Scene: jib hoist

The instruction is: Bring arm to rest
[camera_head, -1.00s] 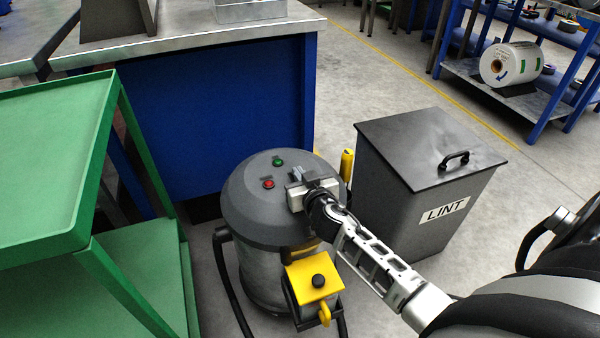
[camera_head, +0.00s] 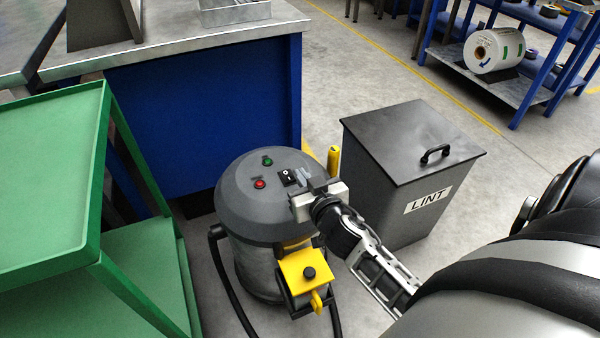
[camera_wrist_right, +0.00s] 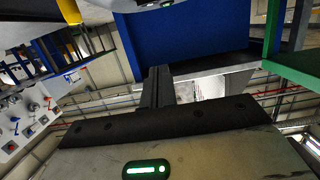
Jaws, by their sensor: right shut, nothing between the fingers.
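My right gripper (camera_head: 308,186) is over the right part of the grey vacuum lid (camera_head: 240,200) in the head view. Its fingers are closed together with nothing between them. Beside the fingertips the lid shows a black rocker switch (camera_head: 287,177), a green button (camera_head: 267,161) and a red button (camera_head: 260,184). I cannot tell whether the fingers touch the lid. In the right wrist view the dark closed fingers (camera_wrist_right: 156,88) point toward a blue panel. My left gripper is not in view.
A dark LINT bin (camera_head: 415,150) with a handled lid stands right of the vacuum. A yellow box (camera_head: 303,270) is at the vacuum's front. A green cart (camera_head: 50,180) is at left and a blue bench (camera_head: 205,125) behind. Floor is open toward the blue rack (camera_head: 515,85).

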